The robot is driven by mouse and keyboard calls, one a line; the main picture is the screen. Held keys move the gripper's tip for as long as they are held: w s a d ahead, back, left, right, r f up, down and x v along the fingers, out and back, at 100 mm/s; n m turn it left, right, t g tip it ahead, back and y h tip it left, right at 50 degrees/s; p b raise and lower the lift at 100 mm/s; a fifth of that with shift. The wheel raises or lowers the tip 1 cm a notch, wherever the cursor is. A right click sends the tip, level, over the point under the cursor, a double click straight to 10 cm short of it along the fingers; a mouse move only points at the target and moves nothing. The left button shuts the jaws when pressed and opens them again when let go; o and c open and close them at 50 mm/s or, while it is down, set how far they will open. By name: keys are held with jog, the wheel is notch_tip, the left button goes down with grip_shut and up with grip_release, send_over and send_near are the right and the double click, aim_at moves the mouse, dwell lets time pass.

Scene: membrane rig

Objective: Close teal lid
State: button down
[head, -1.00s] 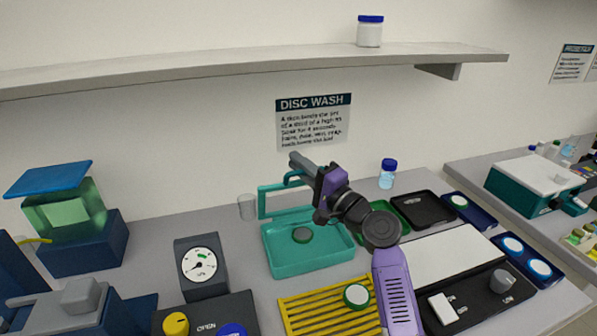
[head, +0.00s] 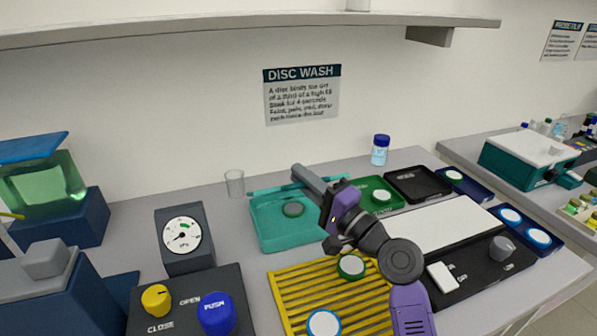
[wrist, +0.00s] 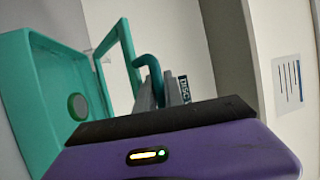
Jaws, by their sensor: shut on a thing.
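My gripper (head: 300,172) is above the tray's right part. In the wrist view its grey fingers (wrist: 160,92) are shut on the lid's curved teal handle (wrist: 150,66). My arm hides the tray's right side.
A clear beaker (head: 234,184) stands just left of the tray. A yellow rack (head: 290,290) lies in front, and a green tray (head: 373,207) and black tray (head: 418,183) are to the right. A gauge (head: 183,238) stands at front left.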

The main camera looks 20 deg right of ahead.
jog(key=shift+s+r, duration=0.15)
jog(key=shift+s, duration=0.35)
jog(key=c, duration=1.7)
grip_release()
jog(key=shift+s, duration=0.1)
jog(key=shift+f, duration=0.2)
